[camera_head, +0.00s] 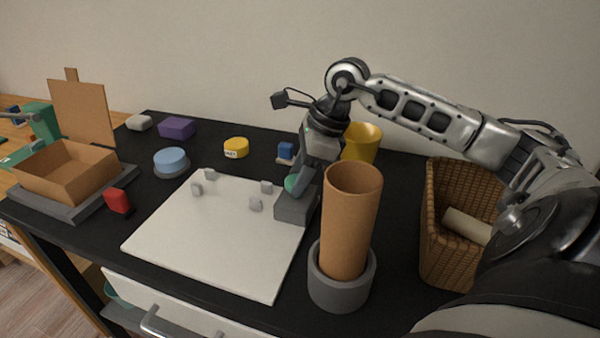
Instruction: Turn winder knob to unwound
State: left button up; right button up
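A dark grey block (294,208) sits at the right edge of the white board (210,245). A green knob (292,184) shows on top of it, partly hidden by my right gripper (301,181). My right gripper points down at the knob, with its fingers at or against it. I cannot tell whether the fingers are closed on it. The knob's marking or setting is too small to read. My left gripper is not in view.
A tall brown tube (350,220) stands in a grey round holder (340,290) close in front of the block. A yellow cup (362,142) is behind, and a wicker basket (437,245) is at right. Small grey pegs stand on the board. An open cardboard box (65,178) is at left.

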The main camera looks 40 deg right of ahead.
jog(key=n+g, duration=0.1)
jog(key=n, duration=0.1)
jog(key=shift+w+r+n, duration=0.1)
jog(key=shift+n, duration=0.3)
jog(key=shift+n+g+y+p, duration=0.3)
jog(key=shift+n+g+p, duration=0.1)
jog(key=shift+n, duration=0.6)
jog(key=o, duration=1)
jog(key=shift+d, duration=0.1)
jog(key=p+v, duration=0.2)
jog(key=v, duration=1.3)
jog(key=shift+d+r, duration=0.2)
jog(key=shift+r, duration=0.15)
